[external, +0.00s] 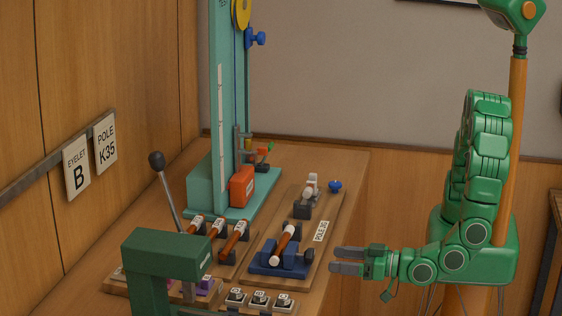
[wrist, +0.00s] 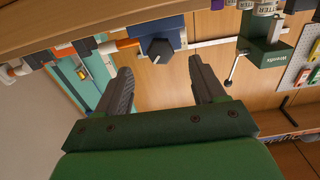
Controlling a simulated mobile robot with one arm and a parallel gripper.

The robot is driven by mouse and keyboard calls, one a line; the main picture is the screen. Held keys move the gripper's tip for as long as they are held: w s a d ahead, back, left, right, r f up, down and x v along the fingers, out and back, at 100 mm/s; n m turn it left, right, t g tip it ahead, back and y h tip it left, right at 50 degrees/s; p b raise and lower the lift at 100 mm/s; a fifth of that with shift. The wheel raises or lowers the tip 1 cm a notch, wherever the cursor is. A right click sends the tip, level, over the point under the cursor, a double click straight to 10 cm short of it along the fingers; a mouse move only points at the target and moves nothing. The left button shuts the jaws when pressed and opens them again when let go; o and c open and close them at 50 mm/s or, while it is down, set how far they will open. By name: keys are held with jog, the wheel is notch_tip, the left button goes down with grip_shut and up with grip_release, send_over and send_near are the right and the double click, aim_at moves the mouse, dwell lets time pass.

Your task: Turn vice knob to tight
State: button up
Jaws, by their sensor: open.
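The blue vice (external: 268,268) sits on a wooden board on the bench, with an orange-brown pole (external: 285,243) lying in it. Its dark knob (external: 309,254) sticks out on the right side. In the wrist view the faceted knob (wrist: 158,50) has a pale line on its face, in front of the blue vice body (wrist: 150,30). My gripper (external: 337,260) is open and empty, level with the knob and just right of it. In the wrist view the fingers of my gripper (wrist: 160,72) spread to either side of the knob, apparently short of it.
A green press (external: 165,255) with a black-tipped lever stands at the bench's front left. Several short poles (external: 216,229) lie beside the vice. A teal stand (external: 222,120) rises behind. Small labelled boxes (external: 260,298) line the front. Floor space right of the bench is clear.

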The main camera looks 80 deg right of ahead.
aim_at(311, 257)
jog(key=shift+w, duration=3.9)
jog(key=shift+c, duration=0.4)
